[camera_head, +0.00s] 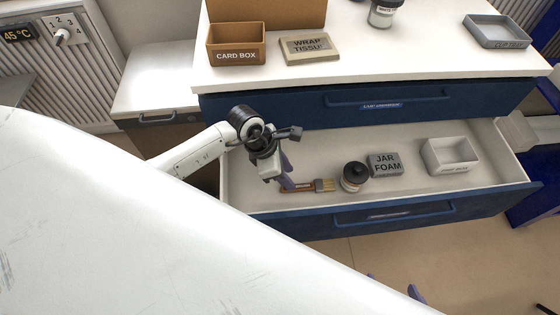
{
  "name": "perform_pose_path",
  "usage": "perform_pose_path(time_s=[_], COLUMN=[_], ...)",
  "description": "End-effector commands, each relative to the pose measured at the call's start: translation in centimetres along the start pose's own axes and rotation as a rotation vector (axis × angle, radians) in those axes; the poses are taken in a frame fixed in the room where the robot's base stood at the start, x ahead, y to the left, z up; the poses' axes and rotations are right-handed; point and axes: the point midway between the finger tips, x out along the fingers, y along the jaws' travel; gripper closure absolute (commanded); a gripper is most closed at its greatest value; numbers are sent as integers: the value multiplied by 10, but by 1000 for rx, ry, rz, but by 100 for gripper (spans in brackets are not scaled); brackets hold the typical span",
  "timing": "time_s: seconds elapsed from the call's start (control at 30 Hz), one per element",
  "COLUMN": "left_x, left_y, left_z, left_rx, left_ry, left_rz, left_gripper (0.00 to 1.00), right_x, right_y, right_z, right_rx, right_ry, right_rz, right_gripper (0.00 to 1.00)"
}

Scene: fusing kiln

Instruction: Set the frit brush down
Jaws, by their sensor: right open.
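The frit brush (322,185) has a brown handle marked BRUSH and pale bristles. It is low in the open drawer (240,202), close to the front wall, with bristles pointing right. My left gripper (288,184) reaches in from the left with its purple fingers down at the handle and looks shut on it. I cannot tell whether the brush touches the drawer floor. My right gripper (394,286) shows only purple fingertips at the bottom, apart and empty, outside the drawer; the rest is hidden.
Right of the brush are a dark-lidded jar (354,177), a grey JAR FOAM block (386,164) and a white box (450,155). The counter above holds a card box (236,44), wrap tissue (309,48) and a grey tray (497,31). A large white surface (130,235) blocks the lower left.

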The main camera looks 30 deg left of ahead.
Motion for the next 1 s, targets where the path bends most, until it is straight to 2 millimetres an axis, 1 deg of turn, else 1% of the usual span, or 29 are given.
perform_pose_path(time_s=[0.03, 0.2, 0.3, 0.4, 0.5, 1.0], left_x=[-15, -46, -59, -66, -68, -68], left_y=[1, 0, 0, 0, 0, 0], left_z=[0, 0, 0, 0, 0, 0], left_rx=[2, 2, 0, 0, -1, -1], left_ry=[1, 1, 0, 0, 0, -1], left_rz=[4, 1, 2, 1, 0, 0], left_gripper=[65, 65, 65, 65, 65, 65], right_x=[-3, -5, -5, -4, -3, -3], right_y=[0, -1, -1, -1, -1, -2], right_z=[-2, -5, -6, -8, -8, -8], right_rx=[-1, -1, 0, 0, 0, 0], right_ry=[-1, -4, -2, 0, 0, 0], right_rz=[0, 2, 2, 3, 3, 2], right_gripper=[31, 31, 31, 31, 31, 31])
